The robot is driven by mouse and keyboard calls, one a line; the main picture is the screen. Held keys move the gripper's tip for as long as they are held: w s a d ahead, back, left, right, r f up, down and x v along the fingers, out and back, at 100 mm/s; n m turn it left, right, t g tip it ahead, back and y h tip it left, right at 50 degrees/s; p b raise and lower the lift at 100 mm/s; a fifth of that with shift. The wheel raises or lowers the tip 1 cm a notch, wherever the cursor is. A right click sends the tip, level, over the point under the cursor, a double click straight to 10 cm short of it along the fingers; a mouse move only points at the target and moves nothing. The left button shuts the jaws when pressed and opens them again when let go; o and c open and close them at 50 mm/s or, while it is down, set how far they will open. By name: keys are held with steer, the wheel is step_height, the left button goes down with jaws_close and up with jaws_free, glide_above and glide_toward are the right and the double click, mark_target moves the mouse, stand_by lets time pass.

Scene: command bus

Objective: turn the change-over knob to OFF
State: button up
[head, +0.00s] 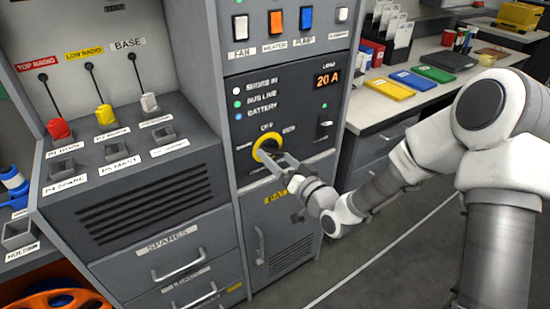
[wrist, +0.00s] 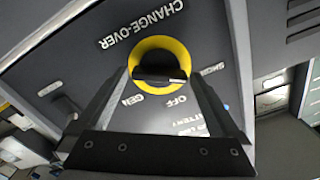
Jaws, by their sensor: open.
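The change-over knob (head: 267,144) is a round yellow ring with a dark grip bar, on the dark panel of the grey cabinet. In the wrist view the knob (wrist: 160,45) is seen from close up, and its bar lies nearly level across the picture. My gripper (head: 273,156) is open in front of the knob. In the wrist view its fingers (wrist: 158,76) reach up on either side of the knob's lower part. I cannot tell whether they touch it.
Breaker switches (head: 277,20) sit above the knob and a small toggle (head: 325,123) to its right. Plugs on cords (head: 104,115) stand on the left console. A cabinet handle (head: 259,245) juts out below. A desk (head: 375,105) stands at right, with open floor in front.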

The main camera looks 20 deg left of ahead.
steer(key=shift+w+a, duration=0.5)
steer(key=shift+a, duration=0.05)
steer(key=c, duration=1.1)
steer(key=shift+o, duration=0.2)
steer(key=shift+m, duration=0.3)
steer(key=m+p, duration=0.1)
steer(key=m, duration=0.4)
steer(key=shift+r+m, duration=0.1)
steer(key=shift+m, duration=0.2)
steer(key=m+p, duration=0.2)
steer(key=m, duration=0.3)
steer(key=shift+s+m, duration=0.1)
steer(key=shift+m, duration=0.2)
